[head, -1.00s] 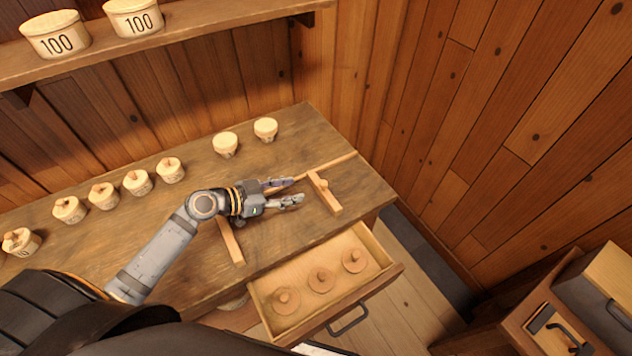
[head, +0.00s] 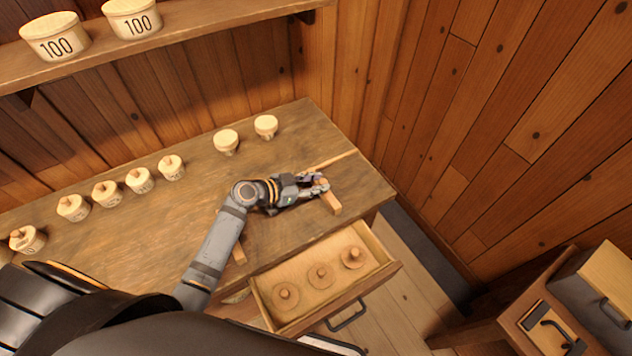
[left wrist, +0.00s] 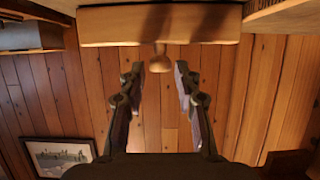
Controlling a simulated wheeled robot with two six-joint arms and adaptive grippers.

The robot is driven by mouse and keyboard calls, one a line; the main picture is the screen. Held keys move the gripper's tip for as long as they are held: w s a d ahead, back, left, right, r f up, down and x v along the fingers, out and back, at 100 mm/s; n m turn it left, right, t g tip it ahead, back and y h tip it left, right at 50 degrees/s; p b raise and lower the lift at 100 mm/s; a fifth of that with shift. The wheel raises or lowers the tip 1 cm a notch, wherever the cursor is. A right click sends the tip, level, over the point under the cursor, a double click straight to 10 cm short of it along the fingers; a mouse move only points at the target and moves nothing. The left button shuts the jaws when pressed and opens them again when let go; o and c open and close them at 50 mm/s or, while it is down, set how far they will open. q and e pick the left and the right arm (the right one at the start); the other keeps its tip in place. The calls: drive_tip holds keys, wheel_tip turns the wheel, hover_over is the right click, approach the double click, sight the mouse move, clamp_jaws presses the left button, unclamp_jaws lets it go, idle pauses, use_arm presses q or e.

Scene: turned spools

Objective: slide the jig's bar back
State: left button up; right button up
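The jig's wooden bar (head: 331,203) lies across the right part of the bench, next to a thin wooden rail (head: 335,160). In the left wrist view the bar (left wrist: 160,25) spans the top, and its round knob (left wrist: 159,58) sticks out toward me. My left gripper (head: 318,184) is at the bar, covering the knob in the head view. In the left wrist view its fingers (left wrist: 159,70) are open, one each side of the knob's end, with gaps on both sides. Another wooden strip (head: 239,252) is partly hidden by my left arm. My right gripper is not in view.
An open drawer (head: 383,277) below the bench's front holds three knobbed round pieces. Several small lidded tubs (head: 140,180) line the bench's left, and two mushroom-shaped pieces (head: 226,141) stand at the back. A shelf (head: 190,40) with tubs marked 100 hangs above.

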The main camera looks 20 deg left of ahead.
use_arm(q)
clamp_jaws()
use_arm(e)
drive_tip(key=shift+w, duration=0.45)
